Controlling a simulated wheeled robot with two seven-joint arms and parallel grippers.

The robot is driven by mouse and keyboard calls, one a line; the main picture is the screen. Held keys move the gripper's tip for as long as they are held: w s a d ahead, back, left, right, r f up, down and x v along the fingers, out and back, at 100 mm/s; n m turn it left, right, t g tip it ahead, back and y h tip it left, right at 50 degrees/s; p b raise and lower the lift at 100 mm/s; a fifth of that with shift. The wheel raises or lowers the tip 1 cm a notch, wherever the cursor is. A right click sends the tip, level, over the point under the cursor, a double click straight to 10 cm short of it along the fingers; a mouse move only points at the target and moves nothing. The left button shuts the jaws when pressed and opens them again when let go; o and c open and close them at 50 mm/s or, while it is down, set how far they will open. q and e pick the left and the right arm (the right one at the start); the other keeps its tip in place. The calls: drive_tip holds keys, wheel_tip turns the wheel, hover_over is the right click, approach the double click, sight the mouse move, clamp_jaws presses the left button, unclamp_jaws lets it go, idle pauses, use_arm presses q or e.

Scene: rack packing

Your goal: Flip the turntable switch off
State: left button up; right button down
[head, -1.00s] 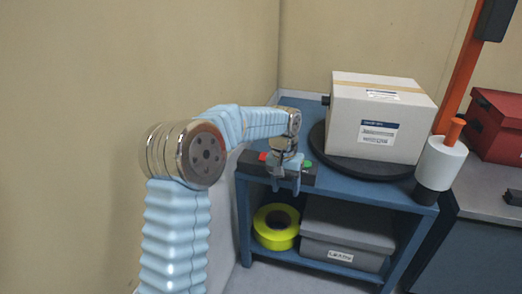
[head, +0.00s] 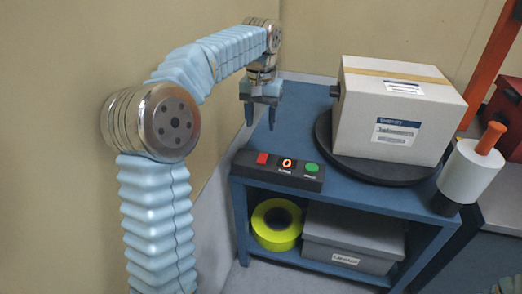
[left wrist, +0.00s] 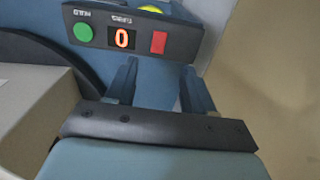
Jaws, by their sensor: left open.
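The switch panel (head: 245,164) is a dark box on the front edge of the blue cart. The panel also shows at the top of the left wrist view (left wrist: 188,42). The turntable (head: 375,171) is a black disc behind it, bearing a white carton (head: 392,112). My left gripper (head: 261,123) is open and empty, raised above and behind the panel, touching nothing. Its two fingers also show in the left wrist view (left wrist: 160,68). My right gripper is out of view.
A white roll with an orange handle (head: 468,174) stands at the cart's right corner. Yellow tape (head: 277,224) and a grey box (head: 346,237) sit on the lower shelf. An orange post (head: 492,62) rises at right. A wall bounds the left side.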

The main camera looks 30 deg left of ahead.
sight(261, 161)
use_arm(q)
wheel_tip(261, 161, down, 12)
drive_tip(key=shift+f+b, duration=0.1)
drive_tip(key=shift+b, duration=0.5)
